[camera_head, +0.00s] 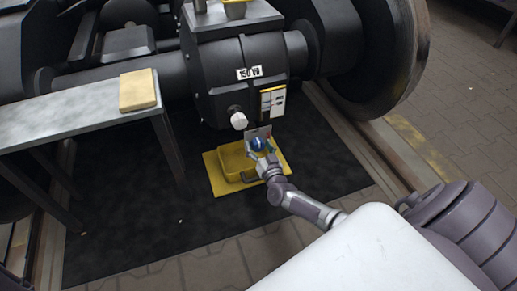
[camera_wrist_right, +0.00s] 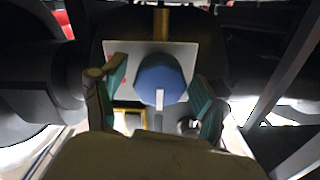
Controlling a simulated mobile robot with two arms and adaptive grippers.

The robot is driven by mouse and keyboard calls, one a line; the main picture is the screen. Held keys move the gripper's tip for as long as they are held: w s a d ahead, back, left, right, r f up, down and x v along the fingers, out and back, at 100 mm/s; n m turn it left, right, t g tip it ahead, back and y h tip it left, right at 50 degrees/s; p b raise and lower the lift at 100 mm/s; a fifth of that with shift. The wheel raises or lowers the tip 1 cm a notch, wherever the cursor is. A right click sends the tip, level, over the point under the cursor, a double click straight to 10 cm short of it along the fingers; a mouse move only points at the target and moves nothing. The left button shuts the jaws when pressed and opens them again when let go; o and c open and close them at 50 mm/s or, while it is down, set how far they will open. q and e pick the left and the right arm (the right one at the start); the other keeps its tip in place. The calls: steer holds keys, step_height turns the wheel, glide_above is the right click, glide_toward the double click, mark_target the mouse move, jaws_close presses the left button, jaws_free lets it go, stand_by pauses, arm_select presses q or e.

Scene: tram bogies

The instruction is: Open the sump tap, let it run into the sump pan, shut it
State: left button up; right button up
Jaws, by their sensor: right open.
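The sump tap shows as a blue round knob (camera_wrist_right: 160,78) with a pale stripe, in front of a light plate (camera_wrist_right: 120,62) in the right wrist view. In the head view the blue knob (camera_head: 257,144) is small, below the gearbox. My right gripper (camera_wrist_right: 155,95) is open, with one finger on each side of the knob; I cannot tell whether either touches it. The right gripper also shows in the head view (camera_head: 264,147). The yellow sump pan (camera_head: 233,164) stands on the floor, below and left of the gripper. My left gripper is not in view.
The dark gearbox (camera_head: 215,80) marked "150 VB" hangs over the pan, with a white knob (camera_head: 239,121) on its front. A grey bench (camera_head: 70,120) with a tan block (camera_head: 138,90) stands left. A wheel (camera_head: 375,60) is at right. The black mat (camera_head: 130,230) is mostly clear.

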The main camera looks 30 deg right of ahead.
steer(key=c, duration=1.2)
steer(key=shift+o, duration=0.2)
